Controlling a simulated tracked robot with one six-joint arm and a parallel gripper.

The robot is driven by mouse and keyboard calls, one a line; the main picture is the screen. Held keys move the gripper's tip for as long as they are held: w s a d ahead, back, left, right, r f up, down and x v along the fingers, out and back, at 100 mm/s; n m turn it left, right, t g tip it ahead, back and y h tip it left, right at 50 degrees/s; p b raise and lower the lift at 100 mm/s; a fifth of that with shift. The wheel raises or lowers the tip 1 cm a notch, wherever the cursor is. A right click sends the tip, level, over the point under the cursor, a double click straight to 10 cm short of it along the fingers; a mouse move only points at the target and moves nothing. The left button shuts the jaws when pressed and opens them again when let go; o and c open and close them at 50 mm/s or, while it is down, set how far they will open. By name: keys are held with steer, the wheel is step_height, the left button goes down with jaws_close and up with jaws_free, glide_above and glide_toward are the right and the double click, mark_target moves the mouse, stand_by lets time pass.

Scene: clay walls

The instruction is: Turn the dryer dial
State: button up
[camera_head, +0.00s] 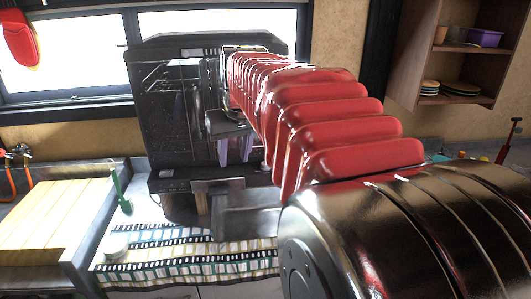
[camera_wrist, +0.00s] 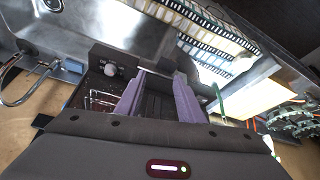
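The dryer (camera_head: 175,105) is a black, open-fronted cabinet with wire racks, standing on the counter. A small pale dial (camera_head: 167,173) shows at the left of its lower front edge. In the wrist view, the dial (camera_wrist: 109,70) is a light round knob on the dark front panel, left of my fingers. My gripper (camera_head: 234,157) has two purple fingers pointing down in front of the dryer, to the right of the dial and apart from it. In the wrist view, my gripper (camera_wrist: 160,82) is open, with nothing between the fingers.
A patterned towel (camera_head: 190,262) lies before the dryer with a green brush (camera_head: 120,190) upright near its left. A wooden board (camera_head: 50,222) lies at left. A wall shelf (camera_head: 455,60) holds dishes at right. In the wrist view, a metal sink (camera_wrist: 55,28) shows at upper left.

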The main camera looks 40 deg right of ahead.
steer(key=s+a+f+n, duration=0.1)
steer(key=s+a+f, duration=0.2)
steer(key=s+a, duration=0.2)
steer(key=s+a+f+n+y, duration=0.1)
steer(key=s+a+f, duration=0.3)
steer(key=a, duration=0.5)
steer(key=s+a+f+n+t, duration=0.1)
steer(key=s+a+f, duration=0.3)
steer(key=s+a, duration=0.3)
steer(key=shift+s+f+n+y, duration=0.2)
steer(key=shift+s+n+y, duration=0.1)
steer(key=shift+s, duration=0.35)
steer(key=shift+s, duration=0.1)
steer(key=shift+c, duration=0.5)
